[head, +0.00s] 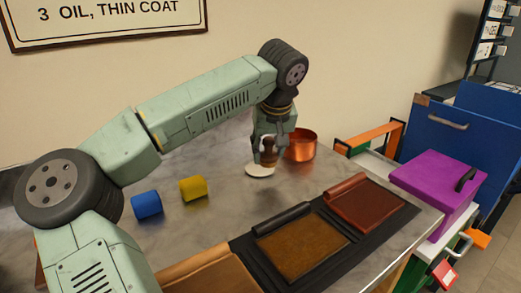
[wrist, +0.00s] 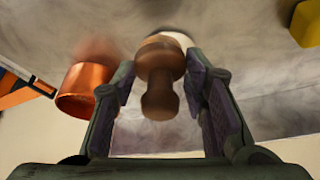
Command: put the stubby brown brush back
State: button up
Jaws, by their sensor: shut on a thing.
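The stubby brown brush (head: 268,157) is upright between the fingers of my gripper (head: 267,148), at the white round dish (head: 256,171) on the grey marble table. In the wrist view the brown brush (wrist: 160,75) shows its knobbed wooden handle between the two finger pads. My gripper is shut on it. The white dish (wrist: 178,39) shows partly behind the brush. The brush's lower end is hard to see, so I cannot tell whether it touches the dish.
A copper pot (head: 301,146) stands close right of my gripper. A blue block (head: 147,205) and a yellow block (head: 193,188) lie to the left. Leather panels on a black mat (head: 398,222) lie in front. A purple box (head: 440,178) stands off the table's right end.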

aim_at(264, 141)
jog(key=w, duration=0.1)
jog(key=w+a, duration=0.1)
jog(key=w, duration=0.1)
jog(key=w+a+p, duration=0.1)
jog(key=shift+w+f, duration=0.2)
jog(key=shift+f, duration=0.05)
jog(key=shift+s+f+p, duration=0.1)
jog(key=shift+f+p, duration=0.25)
jog(key=shift+f, duration=1.4)
jog(key=shift+f, duration=0.2)
jog(key=o, duration=1)
jog(key=b+v, duration=0.1)
jog(key=v, duration=1.1)
jog(key=shift+r, duration=0.25)
